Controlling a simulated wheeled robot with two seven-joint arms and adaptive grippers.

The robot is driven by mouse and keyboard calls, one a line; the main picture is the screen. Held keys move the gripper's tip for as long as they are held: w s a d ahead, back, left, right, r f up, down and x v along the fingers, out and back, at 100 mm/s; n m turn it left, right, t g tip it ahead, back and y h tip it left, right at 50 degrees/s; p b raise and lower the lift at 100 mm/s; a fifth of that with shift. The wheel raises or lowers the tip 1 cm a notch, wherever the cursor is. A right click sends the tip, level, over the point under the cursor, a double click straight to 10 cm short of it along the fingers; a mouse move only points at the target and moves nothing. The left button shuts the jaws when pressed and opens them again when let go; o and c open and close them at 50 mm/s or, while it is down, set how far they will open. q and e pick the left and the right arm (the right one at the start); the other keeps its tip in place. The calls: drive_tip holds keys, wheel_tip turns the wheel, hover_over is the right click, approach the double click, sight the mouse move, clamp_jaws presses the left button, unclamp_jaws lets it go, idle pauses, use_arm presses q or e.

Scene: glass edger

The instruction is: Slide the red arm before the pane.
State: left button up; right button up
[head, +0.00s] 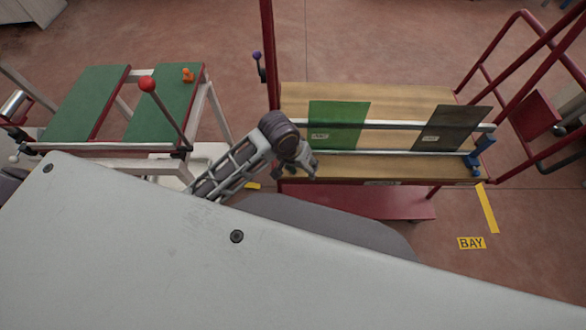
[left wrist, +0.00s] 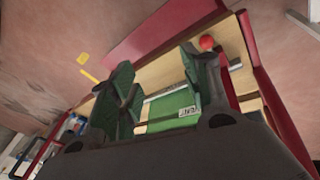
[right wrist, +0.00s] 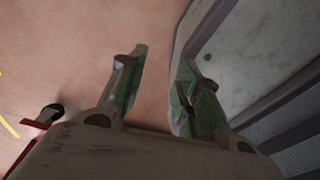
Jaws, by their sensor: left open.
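A green pane (head: 338,122) with a white label stands at the left of the wooden bed; a dark grey pane (head: 455,130) stands at the right. The left wrist view shows the green pane (left wrist: 172,106) beyond my fingers. There a red ball (left wrist: 207,43) on a red bar is near the bed's edge, right of my fingertips and apart from them. In the head view my gripper or arm seems to hide it. My left gripper (head: 306,168) is open at the bed's front left. My right gripper (right wrist: 163,60) is open and empty over floor, outside the head view.
A second stand (head: 75,105) with green tops is at the left; a red-knobbed lever (head: 147,84) and an orange piece (head: 188,75) are on it. A blue clamp (head: 483,148) is at the rail's right end. Red railings (head: 535,115) close the right side.

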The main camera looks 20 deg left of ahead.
use_arm(q)
drive_tip(key=w+a+n+g+y, duration=0.2)
drive_tip(key=w+a+n, duration=0.2)
drive_tip(key=w+a, duration=0.1)
drive_tip(key=shift+w+f+y, duration=0.4)
drive_tip(key=shift+w+f, duration=0.05)
drive_tip(key=shift+w, duration=0.05)
use_arm(e)
drive_tip(key=shift+w+d, duration=0.1)
drive_tip(key=shift+d, duration=0.1)
drive_tip(key=shift+w, duration=0.15)
